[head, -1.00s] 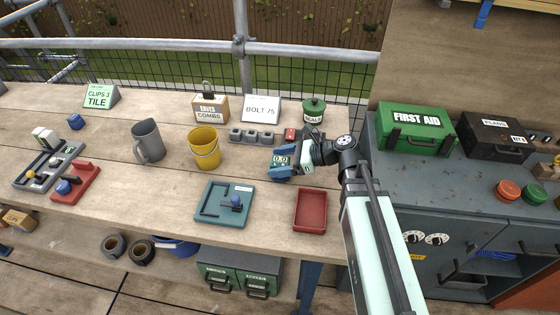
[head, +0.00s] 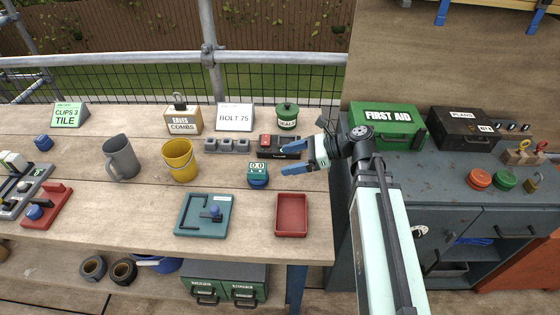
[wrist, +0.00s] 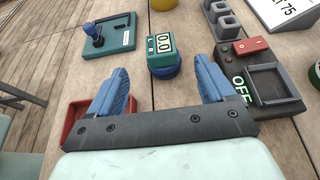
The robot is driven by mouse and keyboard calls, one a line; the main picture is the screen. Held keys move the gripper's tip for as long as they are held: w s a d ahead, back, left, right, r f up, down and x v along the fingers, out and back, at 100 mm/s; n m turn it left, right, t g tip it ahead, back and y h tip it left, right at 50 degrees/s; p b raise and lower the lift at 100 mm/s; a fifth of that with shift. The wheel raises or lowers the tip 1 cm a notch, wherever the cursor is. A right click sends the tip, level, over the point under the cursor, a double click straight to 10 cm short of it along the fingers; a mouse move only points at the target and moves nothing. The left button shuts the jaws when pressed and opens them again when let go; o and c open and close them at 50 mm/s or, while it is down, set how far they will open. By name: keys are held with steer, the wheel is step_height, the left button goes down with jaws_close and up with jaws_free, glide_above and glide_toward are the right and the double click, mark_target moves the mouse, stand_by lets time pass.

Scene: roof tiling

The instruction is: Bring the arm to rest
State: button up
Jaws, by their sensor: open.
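My gripper (head: 296,158) is open and empty, above the right part of the wooden bench (head: 105,208). In the wrist view its two blue fingers (wrist: 162,88) stand wide apart with nothing between them. A small teal device with a 0.0 display and a blue base (head: 258,175) stands upright on the bench, just left of the fingertips and apart from them. It also shows in the wrist view (wrist: 161,55), ahead of the gap between the fingers. A dark switch box with a red part and OFF lettering (wrist: 262,85) lies beside the right finger in the wrist view.
A red tray (head: 291,215) and a teal tray with a blue knob (head: 203,214) lie at the bench front. A yellow bucket (head: 180,161) and grey mug (head: 121,158) stand left. A green first aid box (head: 387,125) stands on the grey cabinet (head: 440,178) at right.

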steer(key=shift+d+r, duration=0.2)
steer(key=shift+d, duration=0.3)
